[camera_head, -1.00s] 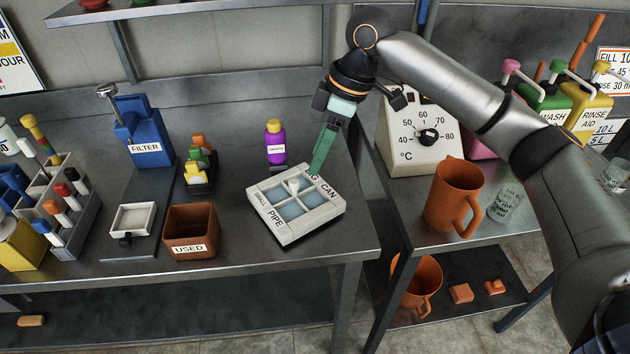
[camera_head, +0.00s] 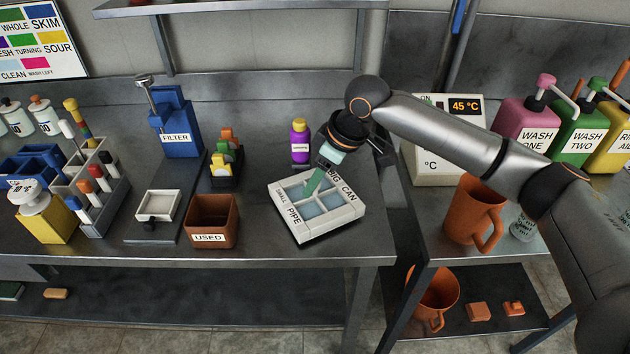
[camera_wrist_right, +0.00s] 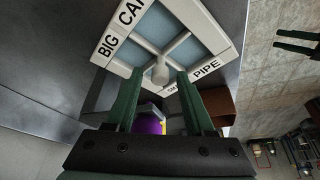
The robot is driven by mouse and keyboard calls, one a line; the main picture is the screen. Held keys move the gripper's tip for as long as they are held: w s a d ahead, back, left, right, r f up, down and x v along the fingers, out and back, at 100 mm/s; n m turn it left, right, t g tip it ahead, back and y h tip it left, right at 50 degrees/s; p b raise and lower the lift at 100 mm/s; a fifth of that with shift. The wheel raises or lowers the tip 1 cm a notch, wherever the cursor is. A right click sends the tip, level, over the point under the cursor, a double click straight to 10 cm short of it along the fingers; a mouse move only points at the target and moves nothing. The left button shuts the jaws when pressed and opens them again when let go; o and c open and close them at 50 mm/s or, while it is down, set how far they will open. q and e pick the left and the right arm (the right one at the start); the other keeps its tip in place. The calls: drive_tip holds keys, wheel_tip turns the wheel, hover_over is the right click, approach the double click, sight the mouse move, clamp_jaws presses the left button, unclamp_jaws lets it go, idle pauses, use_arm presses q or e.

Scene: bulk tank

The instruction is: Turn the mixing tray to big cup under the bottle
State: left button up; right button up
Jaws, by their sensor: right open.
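The mixing tray (camera_head: 318,229) is a pale square block with four blue-grey compartments. Its left rim reads SMALL PIPE and its right rim BIG CAN; I see no "big cup" label. The purple bottle (camera_head: 300,143) with a yellow cap stands behind the tray, partly seen in the right wrist view (camera_wrist_right: 150,125). My right gripper (camera_head: 312,184) points down at the tray's middle. In the right wrist view, its open fingers (camera_wrist_right: 158,73) are on either side of the tray's central knob (camera_wrist_right: 160,74); contact cannot be told. My left gripper is out of view.
The brown USED box (camera_head: 211,236) stands left of the tray, with a small white dish (camera_head: 158,205) beyond it. The table's front edge and a gap to the right-hand table are close. An orange jug (camera_head: 470,212) stands on that right table.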

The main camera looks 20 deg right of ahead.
drive_tip(key=shift+w+a+f, duration=0.1)
drive_tip(key=shift+a+f, duration=0.1)
drive_tip(key=shift+f, duration=0.35)
clamp_jaws()
idle(1.1)
